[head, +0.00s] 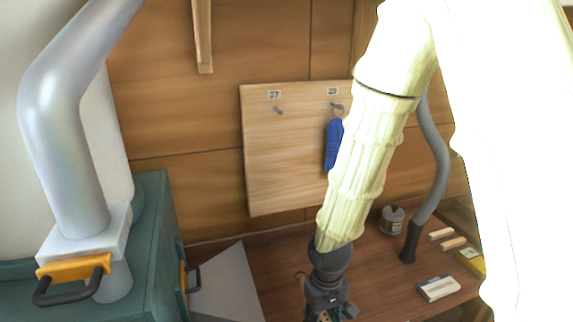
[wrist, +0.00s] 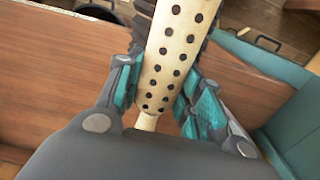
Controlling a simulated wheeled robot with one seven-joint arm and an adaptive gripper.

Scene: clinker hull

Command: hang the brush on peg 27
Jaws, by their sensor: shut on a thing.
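The pale wooden brush (wrist: 170,55) with rows of dark round spots runs up the wrist view. My gripper (wrist: 163,88) is shut on it, with teal-padded fingers at both sides near its narrow lower end. In the head view my gripper (head: 328,308) is low at the bottom edge, over the bench and below the board; the brush cannot be made out clearly there. Peg 27 (head: 279,111) is a short grey peg under the "27" label (head: 274,95), on the upper left of the pale wooden board (head: 275,165). Nothing hangs on it.
A blue item (head: 333,145) hangs by a ring on the right peg, partly behind my arm. The brown bench (head: 370,265) holds a can (head: 392,220), a grey hose (head: 437,150), wood blocks (head: 453,243) and a small box (head: 438,288). A teal cabinet (head: 155,240) stands left.

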